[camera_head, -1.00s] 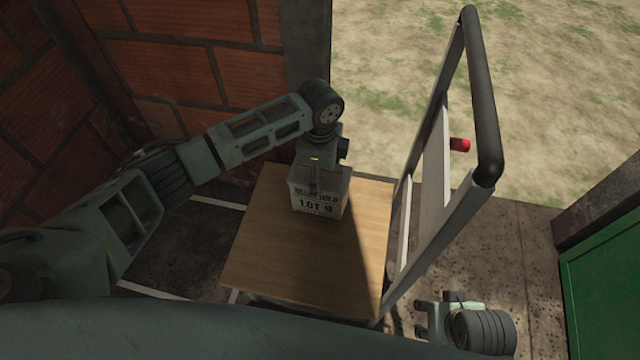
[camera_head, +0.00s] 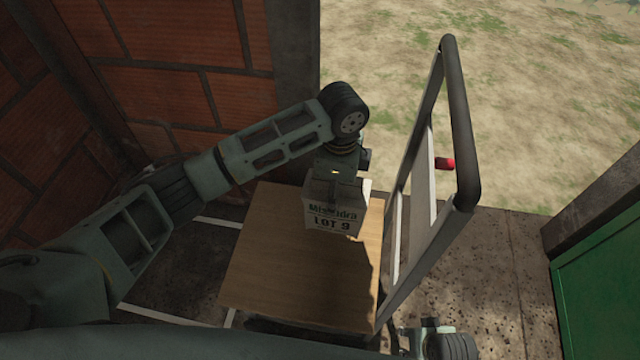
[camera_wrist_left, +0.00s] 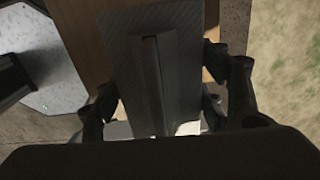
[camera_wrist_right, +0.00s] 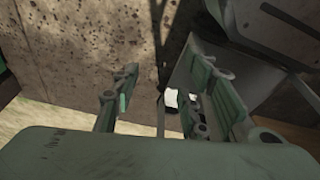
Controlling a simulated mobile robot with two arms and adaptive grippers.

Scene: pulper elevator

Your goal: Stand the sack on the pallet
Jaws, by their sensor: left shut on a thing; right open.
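The sack (camera_head: 333,213) is a small pale block-shaped bag with dark print reading "LOT 9". My left gripper (camera_head: 338,180) is shut on its top from above. The sack looks upright over the right part of a wooden board (camera_head: 265,255); I cannot tell whether it touches the board. In the left wrist view the sack's ridged top (camera_wrist_left: 155,80) lies between the fingers. My right gripper (camera_head: 412,342) is low at the bottom edge, partly cut off; in the right wrist view its fingers (camera_wrist_right: 160,95) are open and empty. I cannot identify a separate pallet.
A tall metal frame with a black handle bar (camera_head: 460,130) and a red knob (camera_head: 444,163) rises along the board's right side, close to the sack. A brick wall (camera_head: 190,90) stands behind left. A green panel (camera_head: 600,290) is at right. Speckled floor (camera_head: 500,260) between is clear.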

